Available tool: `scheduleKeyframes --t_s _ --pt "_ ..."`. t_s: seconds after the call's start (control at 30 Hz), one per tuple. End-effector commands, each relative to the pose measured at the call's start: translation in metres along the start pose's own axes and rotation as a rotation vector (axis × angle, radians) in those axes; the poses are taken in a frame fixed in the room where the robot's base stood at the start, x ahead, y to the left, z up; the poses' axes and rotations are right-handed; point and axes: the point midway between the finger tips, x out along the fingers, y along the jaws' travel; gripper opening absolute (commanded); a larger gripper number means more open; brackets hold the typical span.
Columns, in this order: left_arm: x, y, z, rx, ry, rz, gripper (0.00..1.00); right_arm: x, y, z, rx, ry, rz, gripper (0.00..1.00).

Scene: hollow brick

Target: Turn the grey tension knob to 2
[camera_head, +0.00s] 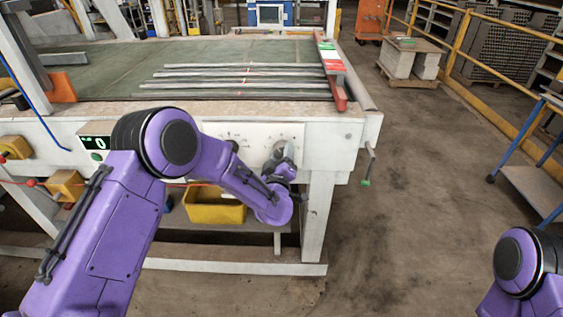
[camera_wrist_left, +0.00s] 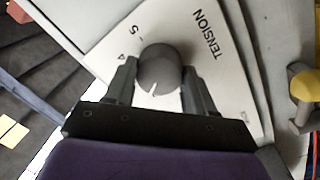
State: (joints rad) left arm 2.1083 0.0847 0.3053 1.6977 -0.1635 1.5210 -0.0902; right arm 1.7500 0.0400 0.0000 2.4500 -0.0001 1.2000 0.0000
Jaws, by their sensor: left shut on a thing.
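The grey tension knob (camera_wrist_left: 157,68) is round, with a white pointer mark on its face. It sits on a white plate (camera_wrist_left: 100,65) lettered TENSION, with a 4 and a 5 visible to the knob's left. My left gripper (camera_wrist_left: 158,74) has one finger on each side of the knob and is shut on it. The pointer mark points down in the wrist view, towards my gripper's body. The number it faces is hidden by my gripper. In the head view my left gripper (camera_head: 281,163) is at the front panel. My right gripper is out of view.
A dark knob (camera_head: 233,146) is left of my left gripper on the same panel. A green-lit display (camera_head: 97,142) reads 0. A yellow bin (camera_head: 214,209) is below the panel. Grey bars (camera_head: 240,77) lie on the green table top (camera_head: 110,68).

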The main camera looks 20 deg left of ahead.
Motion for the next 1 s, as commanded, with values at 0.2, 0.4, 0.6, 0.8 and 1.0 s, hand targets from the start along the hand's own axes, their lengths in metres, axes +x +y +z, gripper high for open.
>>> scheduleKeyframes --t_s 0.2,0.4,0.6,0.8,1.0 --pt "0.000 -0.002 0.002 -0.133 0.012 0.003 0.24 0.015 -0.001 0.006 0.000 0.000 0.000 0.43" --pt "0.000 -0.001 0.001 -0.207 0.017 0.004 0.24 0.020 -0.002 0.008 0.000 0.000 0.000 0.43" --pt "0.000 0.000 0.000 -0.238 0.020 0.005 0.24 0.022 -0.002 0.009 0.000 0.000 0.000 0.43" --pt "0.000 0.000 0.000 -0.243 0.020 0.005 0.24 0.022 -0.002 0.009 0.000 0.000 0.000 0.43" --pt "0.000 0.000 0.000 -0.242 0.020 0.005 0.57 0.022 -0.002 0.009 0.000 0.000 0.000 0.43"
